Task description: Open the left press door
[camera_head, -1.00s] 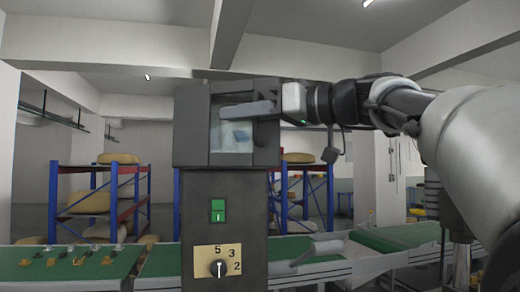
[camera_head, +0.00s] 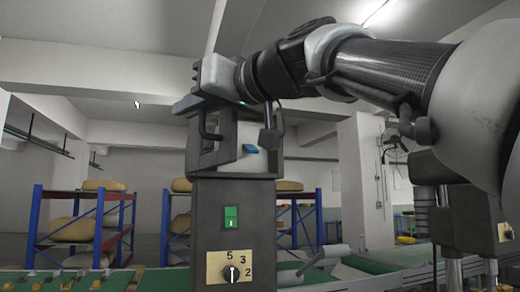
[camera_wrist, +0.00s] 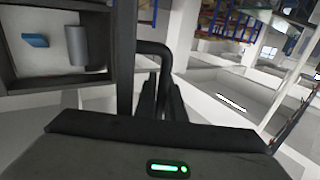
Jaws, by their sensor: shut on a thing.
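The press is a dark grey box (camera_head: 228,130) on a grey pedestal (camera_head: 215,205). Its door (camera_head: 198,150) stands swung out at the left in the head view, seen nearly edge-on, and shows as a dark upright panel in the wrist view (camera_wrist: 124,50). The door has a dark bent bar handle (camera_wrist: 152,46), also in the head view (camera_head: 204,128). My gripper (camera_wrist: 162,108) is shut on this handle; in the head view my gripper (camera_head: 186,104) reaches over the door's top. Inside the box are a blue block (camera_wrist: 35,40) and a grey cylinder (camera_wrist: 77,46).
The pedestal carries a green switch (camera_head: 231,217) and a dial (camera_head: 231,273). A green conveyor (camera_head: 395,256) runs behind at right. Blue racks with tan rounded loads (camera_head: 75,230) stand farther back. Open room shows right of the door in the wrist view.

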